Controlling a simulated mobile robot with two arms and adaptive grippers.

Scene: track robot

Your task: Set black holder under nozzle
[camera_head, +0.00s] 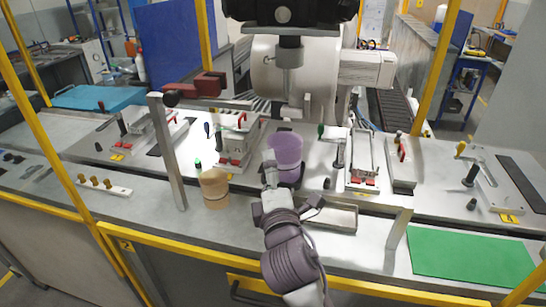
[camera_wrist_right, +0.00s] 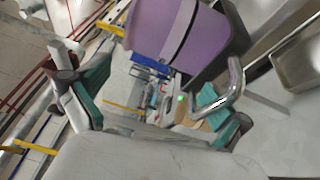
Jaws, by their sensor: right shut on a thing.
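A translucent purple cup (camera_head: 285,150) stands upright in the black holder (camera_head: 291,176), near the middle of the bench. In the right wrist view, the purple cup (camera_wrist_right: 178,32) sits in the holder's dark body (camera_wrist_right: 236,35), with a bent chrome handle (camera_wrist_right: 236,80) on it. My right gripper (camera_head: 271,180) reaches up from the front to the holder and is shut on it, at the handle side; the exact contact is partly hidden. The grey machine's nozzle (camera_head: 289,55) hangs behind and above the cup in the head view. My left gripper is not in view.
A brown cup (camera_head: 214,188) stands left of my right gripper. A metal tray (camera_head: 335,217) lies just right of it. Clamp fixtures (camera_head: 238,145) stand behind, on both sides. A grey upright post (camera_head: 168,150) is farther left. A green mat (camera_head: 470,258) lies at the right.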

